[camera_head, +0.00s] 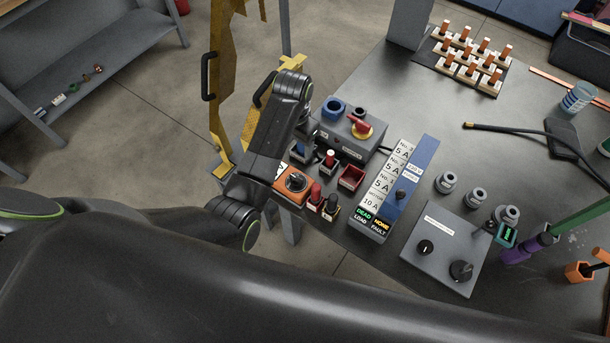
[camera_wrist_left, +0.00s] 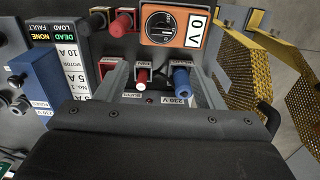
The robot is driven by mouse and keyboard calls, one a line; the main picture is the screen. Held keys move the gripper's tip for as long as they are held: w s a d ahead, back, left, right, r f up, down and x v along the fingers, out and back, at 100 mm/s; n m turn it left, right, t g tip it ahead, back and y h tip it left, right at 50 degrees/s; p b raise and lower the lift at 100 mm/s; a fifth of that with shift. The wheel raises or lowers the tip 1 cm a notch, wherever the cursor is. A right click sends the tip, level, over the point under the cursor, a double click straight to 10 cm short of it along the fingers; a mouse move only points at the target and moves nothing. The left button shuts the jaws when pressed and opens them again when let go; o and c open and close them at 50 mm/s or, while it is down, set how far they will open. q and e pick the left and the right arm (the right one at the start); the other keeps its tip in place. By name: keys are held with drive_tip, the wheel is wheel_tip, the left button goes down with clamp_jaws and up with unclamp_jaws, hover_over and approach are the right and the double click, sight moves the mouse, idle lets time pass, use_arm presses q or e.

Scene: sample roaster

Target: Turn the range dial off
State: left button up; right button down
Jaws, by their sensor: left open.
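The orange meter (camera_head: 291,186) with a round black dial (camera_head: 296,182) lies near the left edge of the grey bench. In the left wrist view the orange meter (camera_wrist_left: 198,12) is at the top centre. Its round black dial (camera_wrist_left: 160,27) sits beside a white "0 V" label; I cannot read the dial's setting. My left gripper (camera_head: 309,138) is over the bench's left edge, beyond the meter and apart from it. In the left wrist view my left gripper (camera_wrist_left: 160,80) is open, its two grey fingers well spread. My right gripper is out of view.
Red and black plugs (camera_head: 315,193) stand right beside the meter, with a red tray (camera_head: 351,177) behind. A grey box with a red switch (camera_head: 360,125) is near the gripper. A labelled panel (camera_head: 388,192) stands farther right. Yellow gates (camera_head: 222,90) stand left of the bench.

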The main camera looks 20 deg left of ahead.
use_arm(q)
approach(296, 178)
wheel_tip(296, 178, down, 9)
drive_tip(key=shift+f+b, duration=0.1)
drive_tip(key=shift+b, duration=0.45)
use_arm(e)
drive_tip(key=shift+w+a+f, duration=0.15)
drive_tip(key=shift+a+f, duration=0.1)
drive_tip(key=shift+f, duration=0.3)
use_arm(q)
drive_tip(key=c, duration=1)
